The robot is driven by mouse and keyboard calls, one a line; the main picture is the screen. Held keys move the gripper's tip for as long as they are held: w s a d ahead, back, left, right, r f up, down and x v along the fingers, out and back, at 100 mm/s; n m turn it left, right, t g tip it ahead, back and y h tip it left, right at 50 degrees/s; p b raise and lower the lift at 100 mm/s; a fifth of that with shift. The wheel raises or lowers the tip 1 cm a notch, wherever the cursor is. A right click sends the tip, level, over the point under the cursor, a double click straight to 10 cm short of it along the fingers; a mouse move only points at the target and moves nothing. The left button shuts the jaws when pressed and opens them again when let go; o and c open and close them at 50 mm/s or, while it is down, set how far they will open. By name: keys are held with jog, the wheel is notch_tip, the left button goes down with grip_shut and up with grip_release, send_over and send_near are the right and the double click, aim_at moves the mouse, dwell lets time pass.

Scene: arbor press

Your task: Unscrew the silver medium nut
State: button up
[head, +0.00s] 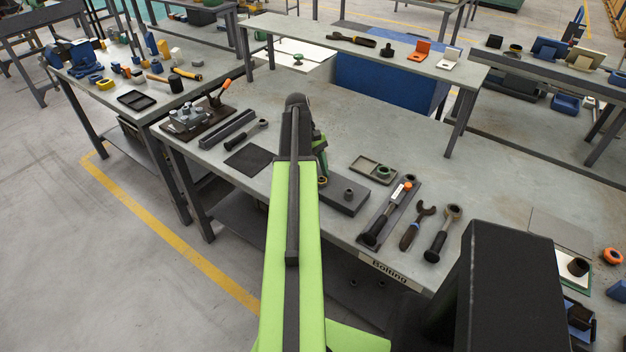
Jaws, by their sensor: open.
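My green arm reaches forward over the bench marked "Bolting", and my gripper (321,172) is low beside the left end of a dark grey block (346,204). The arm hides most of the gripper. It is open, but I cannot see what lies between the fingers. A small grey nut-like piece (349,194) stands upright on the block, right of my gripper and apart from it. I cannot tell whether this is the silver medium nut. A small brass-coloured ring (323,181) shows just below the gripper. More grey stud-like pieces (190,116) stand on a dark plate at the bench's left end.
A small tray (361,168) holding a green-dark ring lies behind the block. A torque wrench (385,214), a spanner (417,226) and a ratchet (443,232) lie to the right. A black mat (249,160) lies left. A raised shelf (330,42) spans the back.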

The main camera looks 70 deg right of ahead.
jog(key=m, duration=0.2)
jog(key=m+t+y, duration=0.1)
jog(key=m, duration=0.1)
jog(key=m+y, duration=0.1)
jog(key=m, duration=0.1)
jog(key=shift+s+d+m+t, duration=0.3)
jog(key=shift+s+d+t, duration=0.05)
jog(key=shift+d+t, duration=0.05)
jog(key=m+t, duration=0.1)
jog(key=m, duration=0.2)
jog(key=shift+s+a, duration=0.1)
jog(key=shift+a, duration=0.05)
jog(key=shift+r, duration=0.1)
jog(key=shift+c, duration=0.4)
